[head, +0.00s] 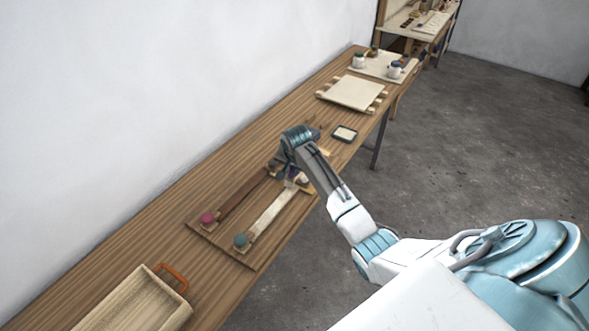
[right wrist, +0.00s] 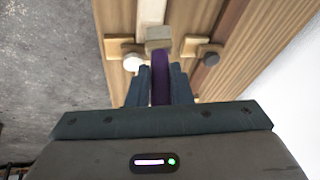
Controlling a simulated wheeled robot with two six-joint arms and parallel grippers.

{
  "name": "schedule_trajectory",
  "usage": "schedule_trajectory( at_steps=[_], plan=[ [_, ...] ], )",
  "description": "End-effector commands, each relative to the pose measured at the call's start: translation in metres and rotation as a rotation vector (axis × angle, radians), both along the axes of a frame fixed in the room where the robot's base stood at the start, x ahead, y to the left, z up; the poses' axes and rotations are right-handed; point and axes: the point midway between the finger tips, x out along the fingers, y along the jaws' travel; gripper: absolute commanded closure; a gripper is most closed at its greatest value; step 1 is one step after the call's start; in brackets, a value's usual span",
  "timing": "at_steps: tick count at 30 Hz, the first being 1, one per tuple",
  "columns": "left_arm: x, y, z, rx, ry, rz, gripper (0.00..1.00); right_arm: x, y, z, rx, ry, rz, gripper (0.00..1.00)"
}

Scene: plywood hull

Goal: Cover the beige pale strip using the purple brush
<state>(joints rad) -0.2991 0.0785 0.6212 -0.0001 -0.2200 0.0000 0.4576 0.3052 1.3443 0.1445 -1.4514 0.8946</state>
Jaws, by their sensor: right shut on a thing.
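The beige pale strip (head: 272,212) lies on a wooden board on the bench, beside a dark reddish-brown strip (head: 243,192). Both show in the right wrist view, pale strip (right wrist: 150,12) and dark strip (right wrist: 232,16). My right gripper (head: 289,177) is at the far end of the strips. It is shut on the purple brush (right wrist: 160,84), whose handle stands between the fingers. The brush's grey-beige head (right wrist: 158,38) is in line with the pale strip's end and hides part of it; I cannot tell whether they touch. My left gripper is not in view.
A teal knob (head: 241,240) and a pink knob (head: 207,218) mark the near strip ends. A wooden tray (head: 140,303) with an orange handle stands nearer. Beyond my gripper are a small dark-rimmed pad (head: 344,133), a pale slatted board (head: 353,92) and jars (head: 395,70).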

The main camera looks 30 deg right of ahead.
Motion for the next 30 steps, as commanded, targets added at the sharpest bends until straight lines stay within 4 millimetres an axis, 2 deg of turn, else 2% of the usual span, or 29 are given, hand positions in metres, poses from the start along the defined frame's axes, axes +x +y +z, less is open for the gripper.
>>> schedule_trajectory(
  at_steps=[6, 30],
  plan=[
    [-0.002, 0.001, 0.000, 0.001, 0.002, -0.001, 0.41, 0.005, 0.003, 0.000, -0.001, -0.001, 0.000, 1.00],
    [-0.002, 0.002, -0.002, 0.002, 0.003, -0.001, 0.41, 0.005, 0.003, -0.010, -0.001, -0.001, 0.000, 1.00]
  ],
)
